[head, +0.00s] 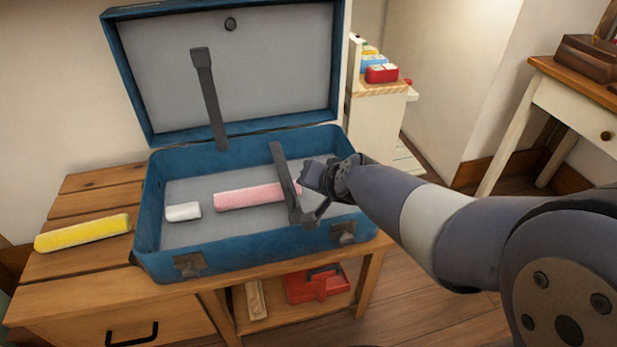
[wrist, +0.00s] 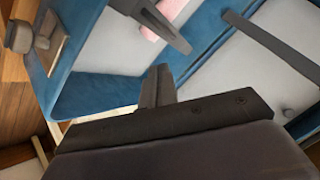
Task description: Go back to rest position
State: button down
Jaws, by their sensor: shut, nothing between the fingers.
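My gripper (head: 312,178) is over the right part of the open blue suitcase (head: 160,215) in the head view. In the wrist view its fingers (wrist: 158,80) are together with nothing between them. A dark strap (head: 283,178) rises inside the case just left of my gripper, and it also shows in the wrist view (wrist: 155,20). Whether my gripper touches the strap, I cannot tell. A pink roll (head: 245,196) and a small white block (head: 183,211) lie on the case floor. The pink roll's right end is partly hidden behind the strap.
The suitcase stands on a wooden bench (head: 85,270), its lid (head: 270,70) raised. A yellow roll (head: 83,233) lies on the bench at left. A red toolbox (head: 317,284) sits on the lower shelf. A white desk (head: 570,105) stands at right.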

jog(key=s+d+r, duration=0.1)
jog(key=s+d, duration=0.1)
jog(key=s, duration=0.3)
jog(key=shift+s+r+p, duration=0.15)
jog(key=shift+s+p, duration=0.2)
jog(key=shift+s, duration=0.05)
jog(key=b, duration=0.3)
send_over(300, 206)
jog(key=shift+f, duration=2.55)
jog(key=shift+r, duration=0.15)
